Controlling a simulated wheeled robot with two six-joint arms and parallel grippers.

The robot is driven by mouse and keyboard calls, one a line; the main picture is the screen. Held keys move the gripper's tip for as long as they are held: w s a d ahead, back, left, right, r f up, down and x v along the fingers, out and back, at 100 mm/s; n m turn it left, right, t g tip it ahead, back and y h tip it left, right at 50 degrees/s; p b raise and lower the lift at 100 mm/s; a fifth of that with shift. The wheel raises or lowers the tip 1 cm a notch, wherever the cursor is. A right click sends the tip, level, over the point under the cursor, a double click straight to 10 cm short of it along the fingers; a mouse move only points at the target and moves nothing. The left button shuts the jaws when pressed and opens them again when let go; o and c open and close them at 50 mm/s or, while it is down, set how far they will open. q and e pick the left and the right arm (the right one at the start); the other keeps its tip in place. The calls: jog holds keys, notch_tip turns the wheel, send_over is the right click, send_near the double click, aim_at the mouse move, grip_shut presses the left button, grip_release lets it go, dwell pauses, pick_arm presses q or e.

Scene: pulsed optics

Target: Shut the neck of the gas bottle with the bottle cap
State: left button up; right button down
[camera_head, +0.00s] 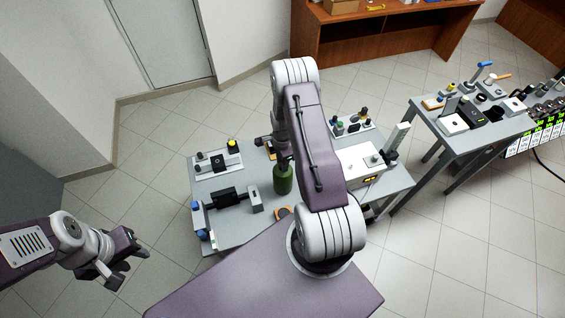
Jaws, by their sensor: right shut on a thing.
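The green gas bottle (283,182) stands upright on the grey table, its top hidden behind my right wrist. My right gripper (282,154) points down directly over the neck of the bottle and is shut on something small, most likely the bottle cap. The cap itself is hidden by the gripper and arm, and I cannot tell if it touches the neck. My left gripper (131,267) is open and empty, over the floor left of the table, well away from the bottle.
A second table (455,145) with instruments stands to the right.

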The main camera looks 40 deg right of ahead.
jog(key=shift+m, duration=0.8)
jog(key=c, duration=1)
grip_release()
jog(key=shift+r, duration=0.1)
notch_tip(320, 180, up, 9)
jog(key=shift+f+b, duration=0.1)
jog(key=shift+b, duration=0.3)
